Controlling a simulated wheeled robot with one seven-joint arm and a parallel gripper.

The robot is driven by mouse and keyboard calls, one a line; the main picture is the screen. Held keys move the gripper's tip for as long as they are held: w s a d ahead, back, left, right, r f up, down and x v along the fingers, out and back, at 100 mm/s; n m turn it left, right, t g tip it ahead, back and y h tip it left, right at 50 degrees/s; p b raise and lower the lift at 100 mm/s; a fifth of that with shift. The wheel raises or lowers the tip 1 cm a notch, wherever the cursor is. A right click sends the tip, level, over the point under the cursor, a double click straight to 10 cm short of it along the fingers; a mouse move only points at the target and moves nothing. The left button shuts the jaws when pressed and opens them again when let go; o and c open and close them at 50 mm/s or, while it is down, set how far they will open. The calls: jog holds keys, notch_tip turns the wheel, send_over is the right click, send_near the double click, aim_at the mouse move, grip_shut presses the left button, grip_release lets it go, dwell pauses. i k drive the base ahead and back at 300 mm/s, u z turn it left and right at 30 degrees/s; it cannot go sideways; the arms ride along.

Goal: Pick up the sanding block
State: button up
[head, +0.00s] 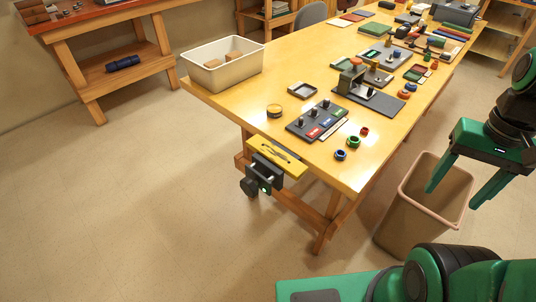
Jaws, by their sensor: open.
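I cannot pick out the sanding block for certain at this size. Brown blocks (234,56) lie in a white bin (222,75) at the table's left corner, and one of them could be it. My gripper (453,198) is at the right of the head view, with its green fingers apart and nothing between them. It is off the right side of the table, in front of the brown waste bin's opening in the picture, and far from the white bin.
The yellow wooden table (235,105) carries several small tools, trays and coloured rings. A vise (264,172) juts from its near edge. A brown waste bin (400,215) stands on the floor at right. A red-topped bench (95,18) is at upper left. The left floor is clear.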

aim_at(440, 42)
jog(key=z, duration=0.7)
jog(key=k, duration=0.9)
jog(key=z, duration=1)
jog(key=k, duration=0.4)
jog(key=z, duration=0.55)
jog(key=i, duration=3.5)
jog(key=u, duration=0.2)
jog(key=i, duration=1.2)
jog(key=u, duration=0.2)
